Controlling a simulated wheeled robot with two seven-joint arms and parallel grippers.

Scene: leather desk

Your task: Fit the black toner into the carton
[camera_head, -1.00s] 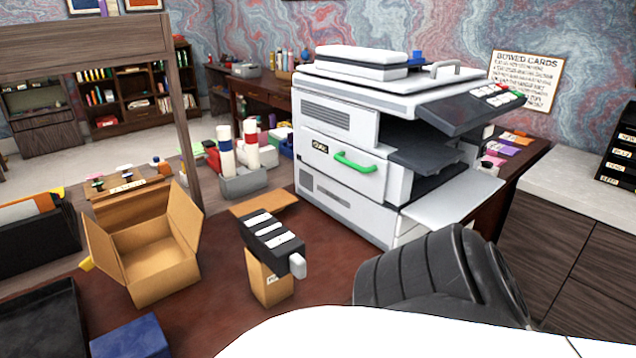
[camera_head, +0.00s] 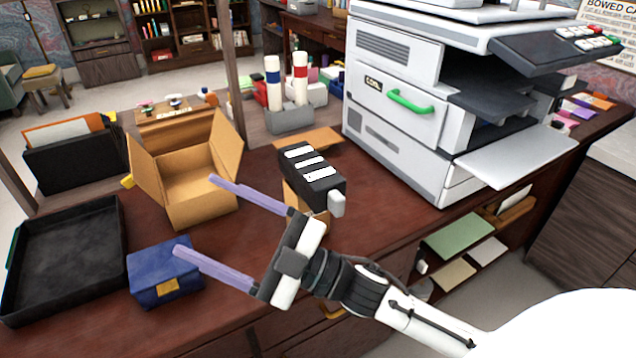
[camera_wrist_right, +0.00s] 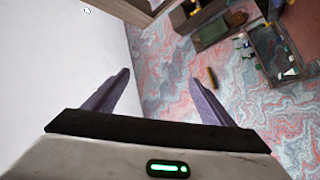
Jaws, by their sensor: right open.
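The black toner (camera_head: 311,172), with white labels on top and a light grey end, rests on a small cardboard box (camera_head: 292,196) on the desk. An open carton (camera_head: 203,206) with raised flaps stands to its left; the part of its inside that shows is empty. My right gripper (camera_head: 197,213) is open and empty, its two purple fingers spread apart, in front of the toner and carton in the head view. One finger crosses in front of the small box. The right wrist view shows the open fingers (camera_wrist_right: 160,88) with nothing between them. My left gripper is not in view.
A blue box (camera_head: 150,292) and a black tray (camera_head: 60,262) lie at the left of the desk. A white printer (camera_head: 397,125) stands behind and right of the toner. A grey holder (camera_head: 291,120) with rolls is at the back. Bare desk lies right of the toner.

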